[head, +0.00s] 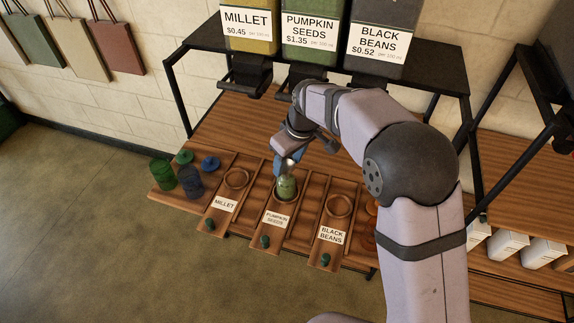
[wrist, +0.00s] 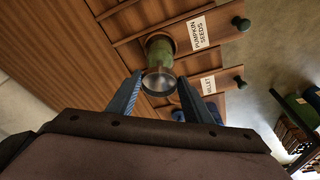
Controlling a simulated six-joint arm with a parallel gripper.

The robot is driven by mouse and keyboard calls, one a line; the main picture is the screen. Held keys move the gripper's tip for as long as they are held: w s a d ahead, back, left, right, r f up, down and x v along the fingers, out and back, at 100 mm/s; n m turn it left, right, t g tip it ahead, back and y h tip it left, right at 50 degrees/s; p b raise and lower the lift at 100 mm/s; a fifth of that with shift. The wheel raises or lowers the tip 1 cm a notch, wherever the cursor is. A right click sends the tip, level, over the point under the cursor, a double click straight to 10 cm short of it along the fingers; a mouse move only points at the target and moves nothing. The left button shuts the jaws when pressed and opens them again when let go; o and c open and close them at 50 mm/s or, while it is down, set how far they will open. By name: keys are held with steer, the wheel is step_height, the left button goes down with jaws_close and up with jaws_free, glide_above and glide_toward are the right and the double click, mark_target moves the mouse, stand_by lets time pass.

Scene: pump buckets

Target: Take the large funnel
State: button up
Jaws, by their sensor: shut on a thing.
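A grey metal funnel (wrist: 158,82) shows in the wrist view, its round mouth between my two blue fingers. It sits over the neck of a jar with green contents (wrist: 158,50). In the head view this jar (head: 287,189) stands upright in the ring of the pumpkin seeds slide (head: 274,219). My gripper (head: 288,161) is above the jar, shut on the funnel (head: 289,166), which is mostly hidden there by the fingers. I cannot tell whether the funnel still touches the jar.
Left of the slides stand a green jar (head: 161,172), a dark blue jar (head: 190,182), a green lid (head: 184,157) and a blue lid (head: 210,163). The millet slide (head: 224,206) and black beans slide (head: 331,236) have empty rings. Dispensers hang from the black shelf (head: 430,57) above.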

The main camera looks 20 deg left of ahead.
mark_target(289, 166)
steer(key=shift+r, duration=0.1)
steer(key=shift+w+a+p+v, duration=0.1)
steer(key=shift+a+p+v, duration=0.1)
steer(key=shift+p+v, duration=0.7)
steer(key=shift+w+a+p+v, duration=0.2)
steer(key=shift+p+v, duration=0.55)
steer(key=shift+v, duration=0.25)
steer(key=shift+w+a+p+v, duration=0.1)
steer(key=shift+a+p+v, duration=0.1)
steer(key=shift+p+v, duration=0.65)
steer(key=shift+d+r, duration=0.15)
